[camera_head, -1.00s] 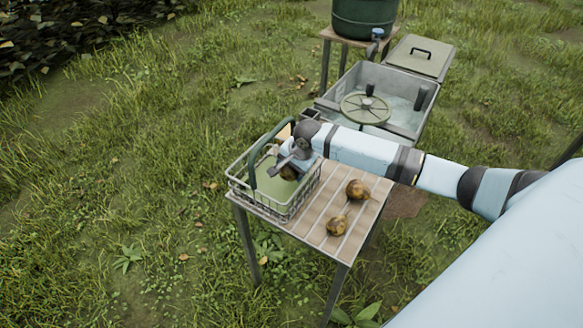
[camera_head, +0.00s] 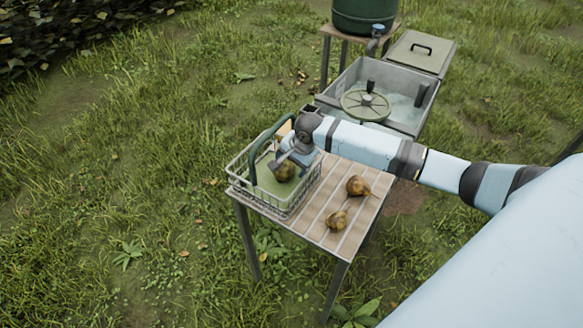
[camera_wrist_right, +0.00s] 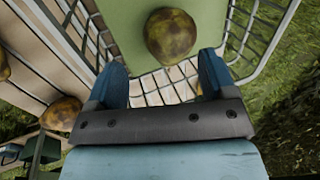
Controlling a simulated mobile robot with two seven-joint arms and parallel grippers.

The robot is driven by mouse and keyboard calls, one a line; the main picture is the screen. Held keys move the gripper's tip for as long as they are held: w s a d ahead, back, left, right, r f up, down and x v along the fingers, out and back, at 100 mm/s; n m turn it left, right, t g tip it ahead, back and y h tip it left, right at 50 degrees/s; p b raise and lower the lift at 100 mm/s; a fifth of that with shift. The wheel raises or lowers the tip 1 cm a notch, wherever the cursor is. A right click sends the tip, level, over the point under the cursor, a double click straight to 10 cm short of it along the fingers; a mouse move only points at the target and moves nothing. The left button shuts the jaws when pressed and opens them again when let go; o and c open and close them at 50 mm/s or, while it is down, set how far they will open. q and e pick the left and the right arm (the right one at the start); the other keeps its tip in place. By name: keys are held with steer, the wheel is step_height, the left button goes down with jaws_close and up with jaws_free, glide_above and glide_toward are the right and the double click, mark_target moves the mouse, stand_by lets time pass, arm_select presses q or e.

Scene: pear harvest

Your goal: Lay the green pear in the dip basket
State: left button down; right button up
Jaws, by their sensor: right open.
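A mottled green-brown pear (camera_head: 284,171) lies on the green floor of the wire dip basket (camera_head: 289,211). In the right wrist view the pear (camera_wrist_right: 172,35) sits just beyond the fingertips, clear of both fingers. My right gripper (camera_head: 287,158) is over the basket, above and beside the pear. In the wrist view its two blue fingers (camera_wrist_right: 162,72) are apart with nothing between them. The basket's wire wall (camera_wrist_right: 240,35) shows at the right of that view. My left gripper is not in view.
Two brownish pears (camera_head: 358,186) (camera_head: 337,221) lie on the slatted table (camera_head: 313,223) right of the basket. Behind is a water tub (camera_head: 410,118) with a round green lid-like disc (camera_head: 365,105). The basket handle (camera_head: 254,158) stands up near my gripper.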

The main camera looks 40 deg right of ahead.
steer(key=v, duration=1.1)
steer(key=shift+r, duration=0.1)
